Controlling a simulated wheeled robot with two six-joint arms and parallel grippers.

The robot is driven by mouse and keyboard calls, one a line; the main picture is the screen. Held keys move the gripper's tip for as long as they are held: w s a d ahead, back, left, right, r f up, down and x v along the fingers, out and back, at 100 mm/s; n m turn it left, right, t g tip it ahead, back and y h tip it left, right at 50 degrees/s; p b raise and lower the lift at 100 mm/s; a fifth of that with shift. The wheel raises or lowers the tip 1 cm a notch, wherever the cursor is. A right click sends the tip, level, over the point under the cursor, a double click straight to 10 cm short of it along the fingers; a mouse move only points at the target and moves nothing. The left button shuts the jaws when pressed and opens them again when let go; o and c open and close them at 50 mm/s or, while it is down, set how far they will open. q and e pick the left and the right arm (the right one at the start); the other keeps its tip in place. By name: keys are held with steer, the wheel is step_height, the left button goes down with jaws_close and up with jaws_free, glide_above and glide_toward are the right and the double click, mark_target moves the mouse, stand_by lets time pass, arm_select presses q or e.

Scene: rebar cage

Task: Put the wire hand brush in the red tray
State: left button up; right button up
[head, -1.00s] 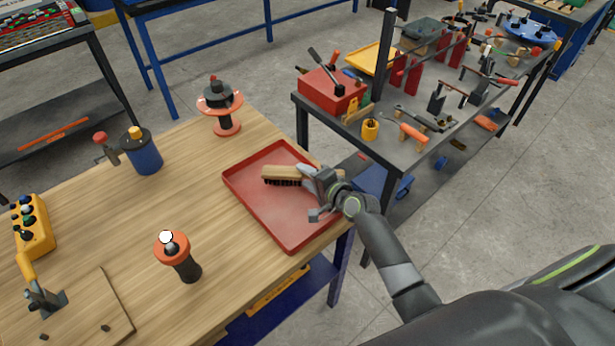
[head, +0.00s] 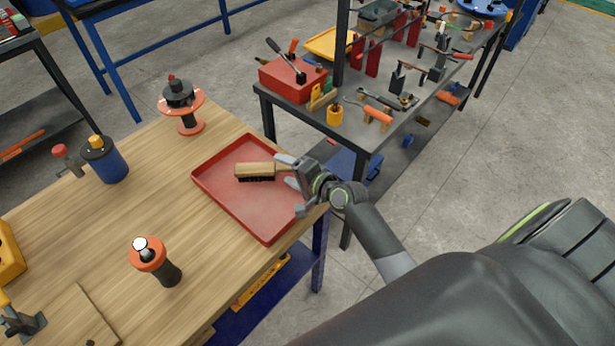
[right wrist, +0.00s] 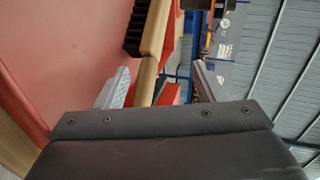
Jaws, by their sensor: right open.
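The wire hand brush (head: 254,170), with a wooden back and handle and dark bristles, is within the red tray (head: 262,212) in the head view, bristles facing down. Whether it rests flat on the tray floor is hard to tell. My right gripper (head: 291,172) is open at the brush's handle end, over the tray's right side. In the right wrist view, the wooden handle (right wrist: 149,78) extends between the two spread fingers, and the dark bristles (right wrist: 137,28) show above. The red tray floor (right wrist: 60,50) fills the left of that view. My left gripper is out of view.
On the wooden table stand an orange-topped dark cylinder (head: 157,262), a blue can (head: 105,160) and an orange-and-black spool (head: 183,105). A dark tool bench with a red box (head: 292,80) stands behind the tray. Bare wood lies left of the tray.

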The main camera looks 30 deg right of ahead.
steer(key=v, duration=0.7)
steer(key=shift+s+r, duration=0.2)
